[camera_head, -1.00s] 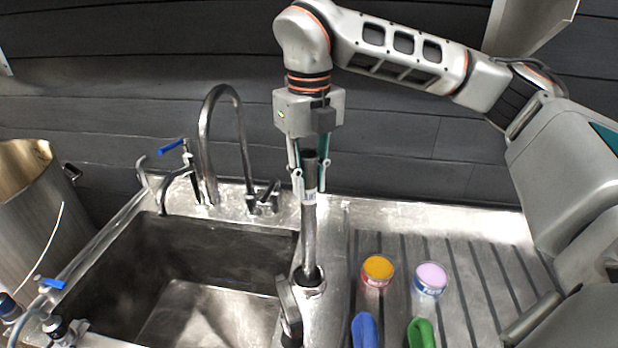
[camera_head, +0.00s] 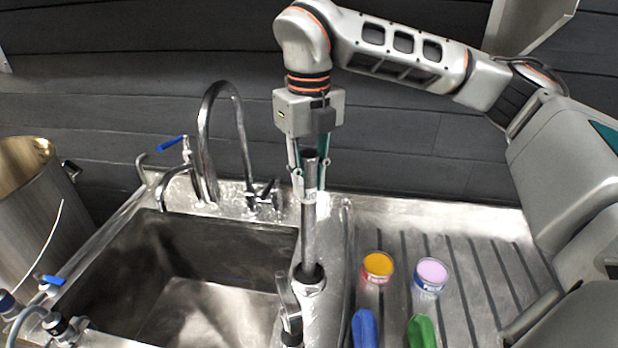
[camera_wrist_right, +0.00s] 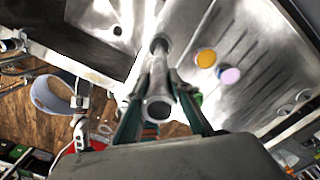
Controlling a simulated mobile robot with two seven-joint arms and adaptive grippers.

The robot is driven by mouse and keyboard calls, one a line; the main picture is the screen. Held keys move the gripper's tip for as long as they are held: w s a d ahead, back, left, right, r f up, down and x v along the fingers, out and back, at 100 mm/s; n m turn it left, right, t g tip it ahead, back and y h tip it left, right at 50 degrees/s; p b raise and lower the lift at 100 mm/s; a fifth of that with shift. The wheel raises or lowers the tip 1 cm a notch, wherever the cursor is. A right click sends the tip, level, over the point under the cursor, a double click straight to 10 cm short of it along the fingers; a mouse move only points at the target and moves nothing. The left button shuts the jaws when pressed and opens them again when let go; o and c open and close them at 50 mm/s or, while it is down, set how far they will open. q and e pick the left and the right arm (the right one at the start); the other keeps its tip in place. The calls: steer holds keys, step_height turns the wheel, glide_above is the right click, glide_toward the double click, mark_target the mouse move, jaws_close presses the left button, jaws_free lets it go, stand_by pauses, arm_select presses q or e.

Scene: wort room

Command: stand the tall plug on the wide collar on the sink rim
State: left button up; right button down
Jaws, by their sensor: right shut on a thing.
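The tall plug (camera_head: 309,235) is a long grey metal tube. My right gripper (camera_head: 310,190) is shut on its upper part and holds it close to upright. In the right wrist view the plug (camera_wrist_right: 159,103) runs between my two fingers, with its open top end nearest the camera. The wide collar (camera_head: 309,288) is a silver ring on the sink rim, right of the basin. The plug's lower end is at the collar, with a dark band there. I cannot tell whether it is seated or just above. My left gripper is not in view.
A curved faucet (camera_head: 203,135) stands behind the sink basin (camera_head: 200,285). A silver lever fitting (camera_head: 289,315) is close in front of the collar. An orange-topped can (camera_head: 377,266) and a pink-topped can (camera_head: 431,275) stand on the ribbed drainboard (camera_head: 480,260), near blue and green handles.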

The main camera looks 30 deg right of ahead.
steer(key=shift+f, duration=0.55)
stand_by(0.9)
steer(key=c, duration=1.7)
jaws_free()
steer(key=shift+f, duration=0.1)
step_height(320, 180, up, 12)
steer(key=shift+r, duration=0.1)
